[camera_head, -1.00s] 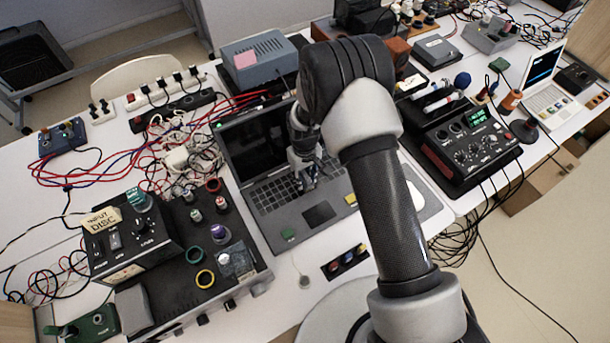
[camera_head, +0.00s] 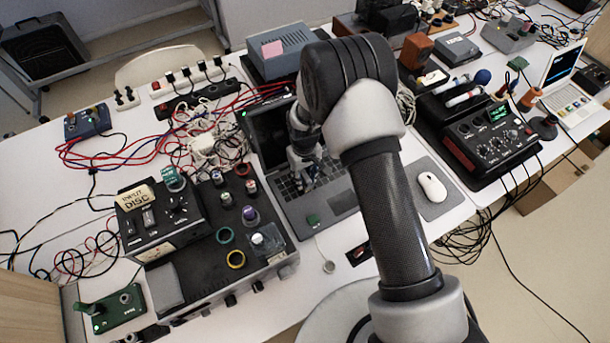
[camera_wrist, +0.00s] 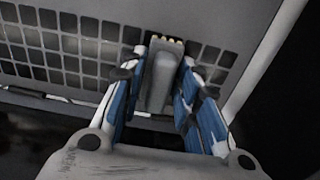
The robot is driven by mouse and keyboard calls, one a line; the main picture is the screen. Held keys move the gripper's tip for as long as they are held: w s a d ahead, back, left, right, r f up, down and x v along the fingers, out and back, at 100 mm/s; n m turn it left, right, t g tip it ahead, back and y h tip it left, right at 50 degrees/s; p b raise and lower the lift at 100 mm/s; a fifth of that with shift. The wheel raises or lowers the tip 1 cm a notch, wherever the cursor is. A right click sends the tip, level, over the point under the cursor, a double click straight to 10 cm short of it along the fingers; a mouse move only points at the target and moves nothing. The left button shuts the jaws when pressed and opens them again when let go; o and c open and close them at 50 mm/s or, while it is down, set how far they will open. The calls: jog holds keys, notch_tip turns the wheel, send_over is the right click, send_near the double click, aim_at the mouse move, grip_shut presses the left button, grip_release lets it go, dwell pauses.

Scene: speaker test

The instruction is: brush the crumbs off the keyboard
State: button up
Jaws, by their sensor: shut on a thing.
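The open laptop's keyboard (camera_head: 291,190) lies under my gripper (camera_head: 306,168), and its keys fill the upper left of the wrist view (camera_wrist: 60,45). My gripper, with blue-lined fingers in the wrist view (camera_wrist: 160,78), is shut on a grey brush (camera_wrist: 160,84). The brush has a pale yellowish bristle end that is over or against the edge of the keyboard; I cannot tell if it touches. I cannot make out crumbs in either view. My arm hides the right part of the laptop in the head view.
Left of the laptop stands a black device with knobs and rings (camera_head: 190,279). Tangled cables (camera_head: 205,146) lie behind it. A white mouse (camera_head: 431,187) on a grey pad (camera_head: 446,203) and a red-black mixer (camera_head: 484,140) are at the right.

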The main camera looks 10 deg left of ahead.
jog(key=shift+s+a+r, duration=0.2)
jog(key=shift+a, duration=0.05)
notch_tip(320, 180, up, 3)
jog(key=shift+d+r+p, duration=0.15)
jog(key=shift+p, duration=0.7)
jog(key=shift+r+p, duration=1.25)
jog(key=shift+r, duration=1)
